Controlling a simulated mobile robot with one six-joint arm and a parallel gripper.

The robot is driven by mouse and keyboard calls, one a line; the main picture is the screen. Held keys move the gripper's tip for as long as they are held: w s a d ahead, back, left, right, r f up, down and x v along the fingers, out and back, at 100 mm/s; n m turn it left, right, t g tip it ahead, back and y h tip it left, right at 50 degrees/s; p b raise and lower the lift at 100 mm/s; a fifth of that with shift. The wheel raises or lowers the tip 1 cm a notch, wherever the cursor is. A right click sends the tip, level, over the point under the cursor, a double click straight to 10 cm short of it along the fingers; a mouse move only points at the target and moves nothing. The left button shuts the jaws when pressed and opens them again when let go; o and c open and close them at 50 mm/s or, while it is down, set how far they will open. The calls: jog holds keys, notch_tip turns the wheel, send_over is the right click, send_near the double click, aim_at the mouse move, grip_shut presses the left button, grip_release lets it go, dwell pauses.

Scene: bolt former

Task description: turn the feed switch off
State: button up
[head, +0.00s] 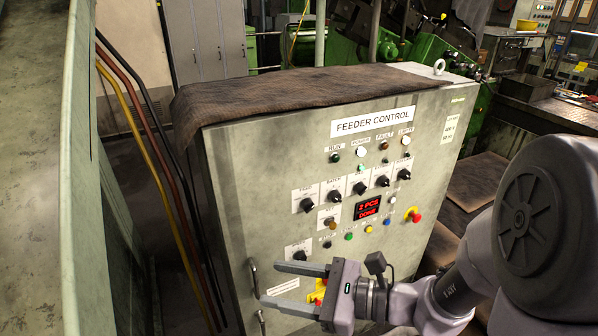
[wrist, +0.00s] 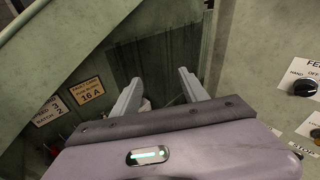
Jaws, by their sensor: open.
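The feed switch (head: 307,204) is a black rotary knob on a white plate, leftmost in the upper row of knobs on the feeder control cabinet (head: 240,170). It also shows at the right edge of the wrist view (wrist: 304,88), where its plate reads "HAND" and "OFF" and is cut off by the frame. I cannot tell which mark the knob points at. My gripper (head: 268,284) is open and empty, low and in front of the cabinet, below the switch and apart from it. In the wrist view its two fingers (wrist: 160,76) point at the area left of the panel.
Other knobs, buttons, lamps and a red emergency stop (head: 413,214) crowd the panel. A red display (head: 367,207) reads "2 PCS DONE". A door handle (head: 254,278) stands out at the lower left. Cables (head: 150,160) run down left of the cabinet. A brown mat (head: 300,92) covers its top.

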jog(key=w+d+f+m+t+h, duration=0.1)
jog(key=w+d+m+t+h, duration=0.1)
jog(key=w+d+m+t, duration=0.45)
jog(key=m+t+h+p, duration=0.1)
jog(key=m+t+h, duration=0.3)
jog(key=m+h, duration=0.3)
send_near(311, 209)
jog(key=shift+g+y, duration=0.25)
jog(key=shift+y, duration=0.45)
jog(key=x, duration=0.8)
jog(key=shift+w+d+b, duration=0.25)
jog(key=shift+w+b, duration=0.1)
jog(key=shift+w+a, duration=0.15)
jog(key=shift+w, duration=0.3)
grip_shut()
